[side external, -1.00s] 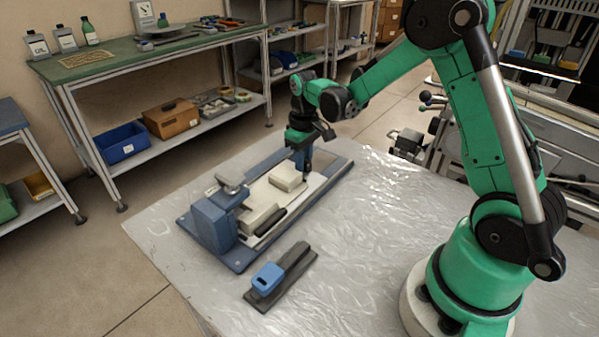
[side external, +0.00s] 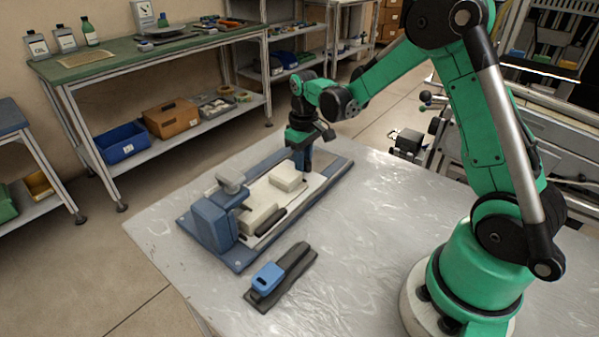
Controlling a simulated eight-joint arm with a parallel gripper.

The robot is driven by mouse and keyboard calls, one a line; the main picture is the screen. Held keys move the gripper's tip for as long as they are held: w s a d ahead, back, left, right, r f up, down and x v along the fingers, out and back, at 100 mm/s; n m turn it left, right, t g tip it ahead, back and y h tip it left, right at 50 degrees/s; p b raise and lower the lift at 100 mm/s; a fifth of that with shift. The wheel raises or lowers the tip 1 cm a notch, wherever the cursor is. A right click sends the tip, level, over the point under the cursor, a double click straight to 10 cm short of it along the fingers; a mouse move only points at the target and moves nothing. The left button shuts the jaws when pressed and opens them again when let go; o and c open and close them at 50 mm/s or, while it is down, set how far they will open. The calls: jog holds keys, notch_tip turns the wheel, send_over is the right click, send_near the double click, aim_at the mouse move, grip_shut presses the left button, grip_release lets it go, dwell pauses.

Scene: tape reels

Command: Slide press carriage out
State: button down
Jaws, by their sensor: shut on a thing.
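The press (side external: 213,222) is a blue block with a grey top piece, standing at the left end of a long blue base (side external: 238,266). A pale carriage (side external: 317,181) lies along this base, with a cream block (side external: 287,177) on it. A second cream block (side external: 259,218) sits beside the press head, with a dark bar (side external: 271,227) along its front. My gripper (side external: 304,177) points down at the carriage's far right end. It is shut on a part of the carriage there; the fingertips are small and the exact grip is partly hidden.
A dark holder with a blue piece (side external: 267,278) lies on the silver table (side external: 400,220) in front of the press. The table right of the press is clear up to my base. A green-topped workbench (side external: 120,62) and shelves stand behind.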

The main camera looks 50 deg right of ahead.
aim_at(323, 158)
jog(key=d, duration=0.7)
jog(key=shift+d, duration=0.3)
jog(key=c, duration=1)
grip_release()
jog(key=shift+r, duration=0.15)
jog(key=shift+r, duration=2.7)
